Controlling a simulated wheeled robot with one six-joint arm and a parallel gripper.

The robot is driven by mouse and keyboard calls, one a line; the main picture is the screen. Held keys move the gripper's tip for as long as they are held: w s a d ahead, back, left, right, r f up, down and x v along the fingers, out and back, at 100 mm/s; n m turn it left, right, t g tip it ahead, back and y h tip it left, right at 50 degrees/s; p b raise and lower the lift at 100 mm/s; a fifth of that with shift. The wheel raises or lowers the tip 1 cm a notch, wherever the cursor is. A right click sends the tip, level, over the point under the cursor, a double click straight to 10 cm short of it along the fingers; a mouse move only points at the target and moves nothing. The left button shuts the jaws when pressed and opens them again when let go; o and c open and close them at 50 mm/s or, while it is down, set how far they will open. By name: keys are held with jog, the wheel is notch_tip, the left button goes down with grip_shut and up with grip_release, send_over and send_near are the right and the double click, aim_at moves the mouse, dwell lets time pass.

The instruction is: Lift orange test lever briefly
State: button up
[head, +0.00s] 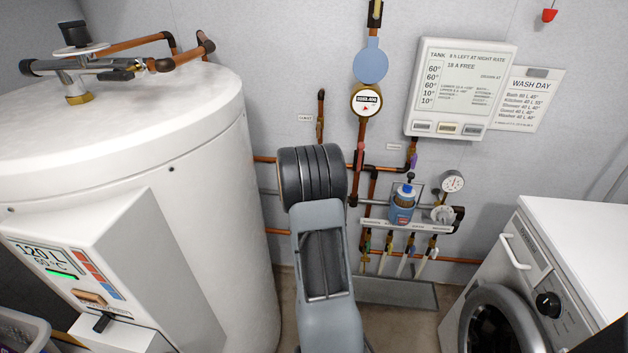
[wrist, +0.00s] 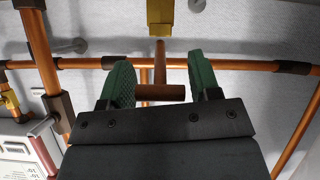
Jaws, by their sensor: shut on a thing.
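In the wrist view my gripper (wrist: 162,84) has its two green pads on either side of a short orange-brown crossbar, which I take as the orange test lever (wrist: 160,93). The pads close on the ends of the bar, and it lies level across the gap. A thin stem rises from the bar toward a brass fitting (wrist: 160,14) at the top. The dark gripper body hides what lies below the bar. In the head view my own arm hides the gripper and the lever.
Copper pipes (wrist: 232,65) run close behind the pads along the grey wall. In the head view a white tank (head: 215,180) stands left and a white washing machine (head: 575,240) right. A round gauge (head: 366,101), a blue bottle (head: 404,205) and several small valves sit near my arm.

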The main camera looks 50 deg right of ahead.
jog(key=shift+d, duration=0.1)
dwell(0.3)
jog(key=o, duration=1.2)
jog(key=shift+r, duration=0.1)
jog(key=shift+s+a+r+p, duration=0.15)
jog(key=shift+a+p, duration=0.1)
jog(key=shift+p, duration=0.05)
jog(key=p+v, duration=0.2)
jog(key=v, duration=1.1)
jog(key=shift+r+p, duration=0.15)
jog(key=shift+p, duration=0.25)
